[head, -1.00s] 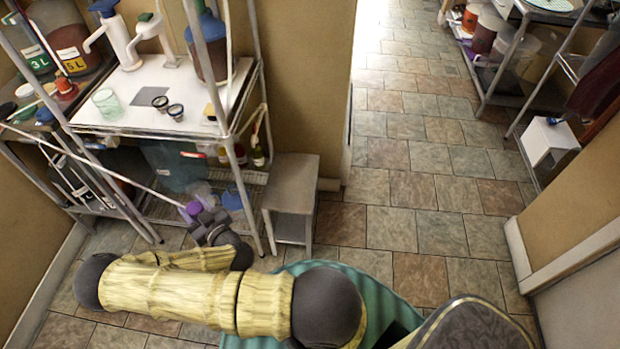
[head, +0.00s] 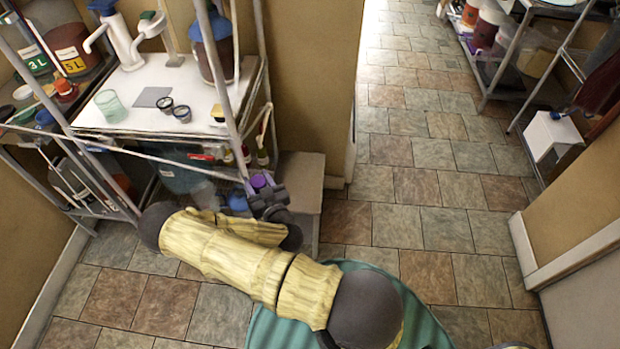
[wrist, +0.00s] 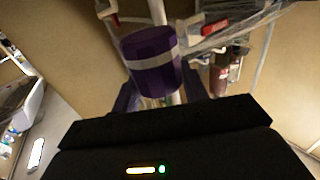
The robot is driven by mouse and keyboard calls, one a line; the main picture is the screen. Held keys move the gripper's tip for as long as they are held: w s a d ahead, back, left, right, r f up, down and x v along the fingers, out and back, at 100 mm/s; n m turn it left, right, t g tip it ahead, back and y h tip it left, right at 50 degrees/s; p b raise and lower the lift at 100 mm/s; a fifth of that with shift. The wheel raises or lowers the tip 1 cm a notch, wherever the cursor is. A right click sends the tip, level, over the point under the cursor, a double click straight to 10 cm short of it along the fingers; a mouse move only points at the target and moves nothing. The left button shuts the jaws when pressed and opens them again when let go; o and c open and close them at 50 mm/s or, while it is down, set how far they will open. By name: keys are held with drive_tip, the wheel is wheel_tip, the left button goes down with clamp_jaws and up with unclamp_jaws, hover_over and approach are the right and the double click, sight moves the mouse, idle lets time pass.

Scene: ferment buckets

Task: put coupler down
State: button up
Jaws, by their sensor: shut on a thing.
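The coupler is a short purple cylinder with a pale band (wrist: 152,62), held at the front of my gripper (wrist: 160,98) in the wrist view. My gripper is shut on it. In the head view the purple coupler (head: 259,182) shows at the tip of my dark gripper (head: 268,198), in front of the lower right part of the metal rack and over the small grey stool's left side. The lower ends of the fingers are hidden behind the gripper body in the wrist view.
The metal rack (head: 100,128) at left holds a glass (head: 110,105), two small dark-rimmed cups and bottles. The small grey stool (head: 300,180) stands right of it, its top partly bare. Tiled floor (head: 410,180) is clear to the right. Another rack (head: 500,60) stands at far right.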

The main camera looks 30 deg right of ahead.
drive_tip(key=shift+d, duration=0.15)
drive_tip(key=w+d+f+m+g+h+b, duration=0.1)
drive_tip(key=w+d+f+m+h+b, duration=0.2)
drive_tip(key=b, duration=1.7)
drive_tip(key=w+d+f+m+g+h+b, duration=0.2)
drive_tip(key=w+d+f+h+b, duration=0.5)
drive_tip(key=d+f+b, duration=0.6)
wheel_tip(320, 180, down, 4)
drive_tip(key=w+m+b, duration=0.1)
drive_tip(key=b, duration=0.6)
drive_tip(key=shift+w+d+m, duration=0.15)
drive_tip(key=shift+w+m, duration=0.05)
drive_tip(key=shift+m, duration=0.2)
wheel_tip(320, 180, down, 6)
drive_tip(key=b, duration=0.3)
drive_tip(key=shift+f, duration=0.15)
